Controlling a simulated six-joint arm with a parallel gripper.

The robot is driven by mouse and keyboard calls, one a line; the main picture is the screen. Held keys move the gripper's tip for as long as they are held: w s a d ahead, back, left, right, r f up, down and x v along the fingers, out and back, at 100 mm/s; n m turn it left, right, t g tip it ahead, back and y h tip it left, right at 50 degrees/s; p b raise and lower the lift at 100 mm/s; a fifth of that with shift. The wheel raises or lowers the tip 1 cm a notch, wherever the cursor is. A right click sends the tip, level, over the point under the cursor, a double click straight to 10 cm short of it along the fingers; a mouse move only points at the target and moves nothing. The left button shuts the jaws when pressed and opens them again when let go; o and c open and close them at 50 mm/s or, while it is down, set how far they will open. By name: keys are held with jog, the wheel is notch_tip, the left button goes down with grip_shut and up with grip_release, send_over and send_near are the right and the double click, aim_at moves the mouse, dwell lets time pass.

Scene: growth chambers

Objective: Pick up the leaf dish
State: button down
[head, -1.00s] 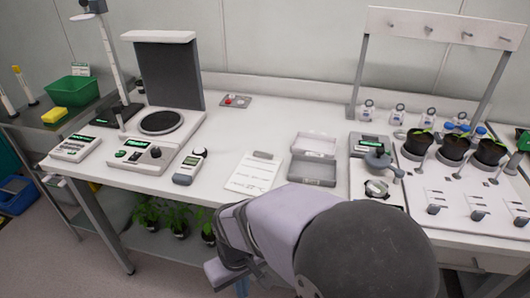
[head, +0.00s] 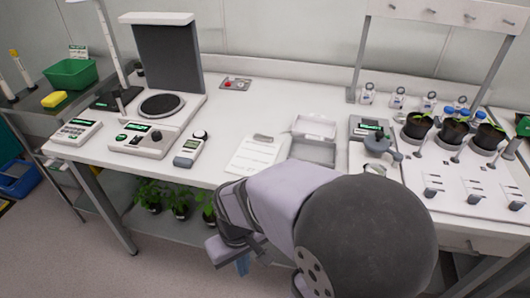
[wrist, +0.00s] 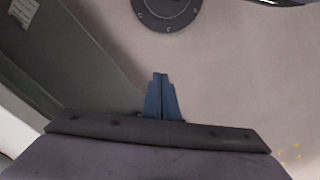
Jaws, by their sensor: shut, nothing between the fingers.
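A small round pale dish (head: 375,169), possibly the leaf dish, sits on the white bench in front of a grey device. My arm hides its lower part in the head view, and its contents are too small to tell. My gripper (wrist: 160,78) shows in the wrist view as two blue fingers pressed together with nothing between them. In the head view its blue tip (head: 243,264) hangs below and in front of the bench edge, well to the left of the dish. The wrist view shows no dish.
The grey device (head: 377,143) stands right behind the dish. Potted seedlings (head: 454,132) and a rack stand to the right. A balance (head: 160,112) stands further left. Plants sit on a lower shelf.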

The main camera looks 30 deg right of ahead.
jog(key=c, duration=1.2)
grip_release()
jog(key=shift+o, duration=0.2)
jog(key=shift+r, duration=0.1)
jog(key=w+d+r+n+g+h+p, duration=0.1)
jog(key=w+d+r+n+p, duration=0.2)
jog(key=d, duration=0.6)
jog(key=w+d+r+n+p, duration=0.1)
jog(key=w+d+r+p, duration=0.2)
jog(key=d+r+p, duration=0.45)
jog(key=w+d+r+n+g+h+p, duration=0.15)
jog(key=w+d, duration=0.25)
jog(key=d, duration=0.7)
jog(key=s+d+r+n+g+p, duration=0.1)
jog(key=s+d+r+p, duration=0.15)
jog(key=d, duration=0.55)
jog(key=s+d+r+n+p, duration=0.1)
jog(key=s+d+n+p, duration=0.1)
jog(key=s+d, duration=0.35)
jog(key=shift+m+h, duration=0.25)
jog(key=shift+w+d+f+p, duration=0.1)
jog(key=shift+d+f+p, duration=0.45)
jog(key=shift+f, duration=0.55)
jog(key=shift+s+d+f+p, duration=0.1)
jog(key=shift+d+f+p, duration=0.45)
jog(key=shift+f, duration=0.6)
jog(key=shift+w+d+f+p, duration=0.1)
jog(key=shift+d+f+p, duration=0.45)
jog(key=shift+f, duration=0.55)
